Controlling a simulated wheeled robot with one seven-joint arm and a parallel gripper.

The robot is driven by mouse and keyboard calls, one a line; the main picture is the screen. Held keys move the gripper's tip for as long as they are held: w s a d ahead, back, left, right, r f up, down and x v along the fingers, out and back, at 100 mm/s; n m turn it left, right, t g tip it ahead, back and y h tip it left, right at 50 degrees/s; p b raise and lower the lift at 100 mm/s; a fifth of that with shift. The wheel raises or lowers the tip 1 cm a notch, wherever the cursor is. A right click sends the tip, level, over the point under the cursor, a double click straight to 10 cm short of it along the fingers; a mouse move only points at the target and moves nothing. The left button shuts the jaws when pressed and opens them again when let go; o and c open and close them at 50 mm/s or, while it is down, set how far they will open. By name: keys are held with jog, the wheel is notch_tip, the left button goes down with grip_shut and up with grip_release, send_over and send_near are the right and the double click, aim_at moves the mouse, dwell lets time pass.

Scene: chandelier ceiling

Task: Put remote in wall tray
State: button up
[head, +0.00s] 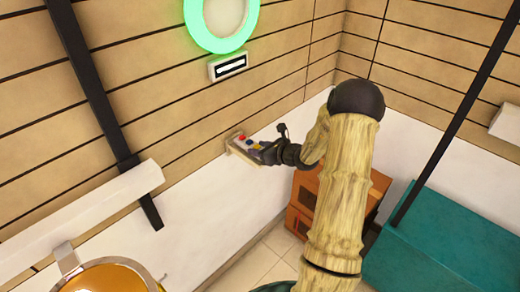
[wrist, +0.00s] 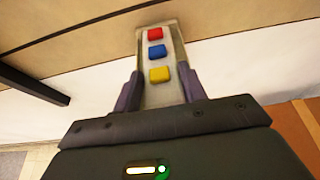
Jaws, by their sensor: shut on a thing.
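The remote (wrist: 147,95) is a pale, flat bar with red, blue and yellow buttons in a row. In the wrist view it stands between the two fingers of my gripper (wrist: 160,88), which is shut on its sides. In the head view the remote (head: 239,143) is held out from my dark gripper (head: 263,152), close to the white lower wall. I cannot tell whether it touches the wall. A small white wall-mounted box with a dark slot (head: 229,66) sits above and left of the gripper. It may be the wall tray, but I cannot tell for certain.
A glowing green ring (head: 221,45) is on the wall above the slotted box. An orange-brown cabinet (head: 301,204) stands below my arm, and a teal box (head: 435,255) stands at the right. A dark post (head: 100,105) and a white ledge (head: 75,220) are at the left.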

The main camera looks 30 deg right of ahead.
jog(key=shift+f, duration=0.35)
jog(key=shift+f, duration=0.1)
jog(key=o, duration=1.1)
jog(key=shift+o, duration=0.2)
jog(key=shift+s+d, duration=0.1)
jog(key=shift+s, duration=0.15)
jog(key=b+v, duration=0.2)
jog(key=v, duration=0.9)
jog(key=shift+s+r+b, duration=0.2)
jog(key=shift+r+b, duration=0.05)
jog(key=shift+b, duration=0.05)
